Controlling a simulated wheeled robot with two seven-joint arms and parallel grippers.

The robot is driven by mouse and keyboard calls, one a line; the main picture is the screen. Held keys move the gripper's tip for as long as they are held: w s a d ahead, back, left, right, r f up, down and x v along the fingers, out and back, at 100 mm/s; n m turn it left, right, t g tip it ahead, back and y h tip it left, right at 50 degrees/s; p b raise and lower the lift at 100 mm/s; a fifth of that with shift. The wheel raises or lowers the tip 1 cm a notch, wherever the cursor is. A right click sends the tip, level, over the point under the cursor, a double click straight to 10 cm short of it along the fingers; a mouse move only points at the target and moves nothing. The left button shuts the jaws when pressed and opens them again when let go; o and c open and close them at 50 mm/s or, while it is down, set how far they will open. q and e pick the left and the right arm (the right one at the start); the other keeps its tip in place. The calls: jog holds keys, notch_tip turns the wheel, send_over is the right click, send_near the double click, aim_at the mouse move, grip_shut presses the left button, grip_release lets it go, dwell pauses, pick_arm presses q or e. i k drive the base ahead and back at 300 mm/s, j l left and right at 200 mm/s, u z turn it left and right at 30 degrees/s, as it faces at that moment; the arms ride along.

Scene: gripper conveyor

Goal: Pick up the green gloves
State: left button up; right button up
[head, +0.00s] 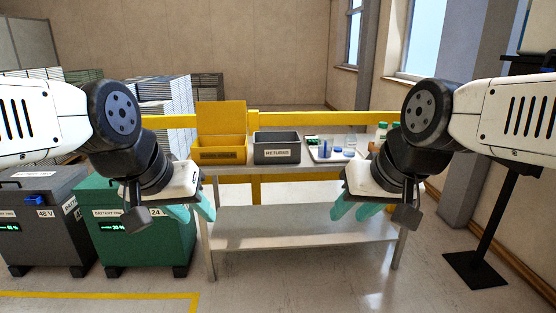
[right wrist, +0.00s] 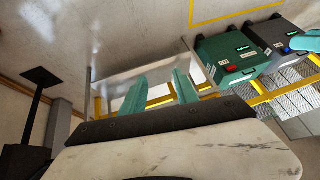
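I cannot clearly make out green gloves in either view. A small green thing (head: 309,141) shows at the left side of the tray on the table, too small to identify. My left gripper (head: 195,213) has teal fingers, spread apart and empty, in front of the table's left end. My right gripper (head: 352,213) also has teal fingers, apart and empty, in front of the table's right part. Its fingers (right wrist: 160,92) show apart with nothing between them in the right wrist view. Both grippers hang below the tabletop's level in the head view.
A yellow open-lidded bin (head: 221,155), a grey "RETURNS" box (head: 277,156) and a tray (head: 318,158) with small bottles and jars stand on the metal table (head: 300,212). Green (head: 150,250) and grey (head: 45,240) battery boxes stand left. A black stand (head: 475,268) is right.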

aim_at(312, 140)
jog(key=i+z, duration=0.2)
jog(key=i, duration=0.35)
jog(key=i+j+z, duration=0.15)
jog(key=i, duration=0.4)
jog(key=i+u, duration=0.25)
jog(key=i, duration=0.25)
jog(key=i+l+u, duration=0.2)
jog(key=i, duration=0.3)
jog(key=i+l+u, duration=0.25)
jog(key=i, duration=0.2)
jog(key=i+l+u, duration=0.2)
jog(key=i, duration=0.3)
